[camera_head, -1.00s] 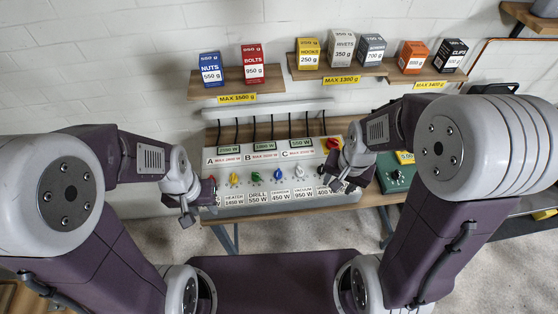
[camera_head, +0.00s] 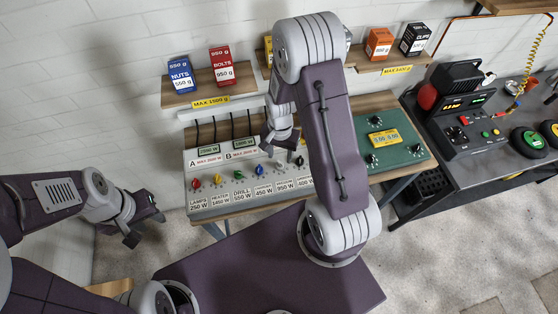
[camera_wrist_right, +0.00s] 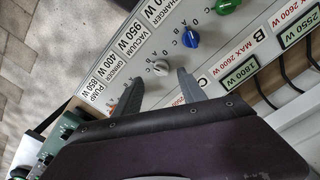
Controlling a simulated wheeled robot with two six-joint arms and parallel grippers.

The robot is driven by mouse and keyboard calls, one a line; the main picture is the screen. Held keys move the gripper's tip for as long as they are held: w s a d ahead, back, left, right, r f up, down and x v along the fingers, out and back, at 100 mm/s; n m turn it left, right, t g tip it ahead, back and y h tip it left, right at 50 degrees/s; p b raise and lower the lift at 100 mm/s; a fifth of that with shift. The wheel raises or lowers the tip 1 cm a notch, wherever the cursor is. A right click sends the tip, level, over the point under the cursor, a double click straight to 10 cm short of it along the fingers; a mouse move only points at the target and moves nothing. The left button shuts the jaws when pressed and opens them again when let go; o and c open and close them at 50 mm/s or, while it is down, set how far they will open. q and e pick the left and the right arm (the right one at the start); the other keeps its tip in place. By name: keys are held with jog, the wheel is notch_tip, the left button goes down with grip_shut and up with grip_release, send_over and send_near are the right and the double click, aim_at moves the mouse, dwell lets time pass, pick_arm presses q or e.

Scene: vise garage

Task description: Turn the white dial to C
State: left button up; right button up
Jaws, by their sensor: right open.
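The white dial (camera_wrist_right: 160,67) is on the grey panel (camera_wrist_right: 207,73) in the right wrist view, above the "VACUUM 950 W" label. Its setting is too small to read. My right gripper (camera_wrist_right: 157,84) is open, with its fingers pointing at the panel on either side of the white dial; I cannot tell whether they touch it. In the head view the right gripper (camera_head: 281,140) is over the right part of the panel. My left gripper (camera_head: 144,221) is open and empty, low at the left, away from the panel.
A blue dial (camera_wrist_right: 192,38) and green dial (camera_wrist_right: 227,5) sit close by on the panel. Red (camera_head: 195,183) and yellow (camera_head: 218,180) dials are further left. A green device (camera_head: 395,150) stands right of the panel. Boxes stand on shelves above.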

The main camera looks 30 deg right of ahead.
aim_at(280, 163)
jog(key=f, duration=0.5)
jog(key=shift+w+p, duration=0.25)
jog(key=shift+p, duration=0.1)
jog(key=shift+s+f, duration=0.15)
jog(key=shift+f, duration=0.25)
grip_shut()
jog(key=shift+n, duration=0.4)
jog(key=n, duration=0.2)
jog(key=shift+n+b, duration=0.3)
jog(key=shift+n, duration=2.2)
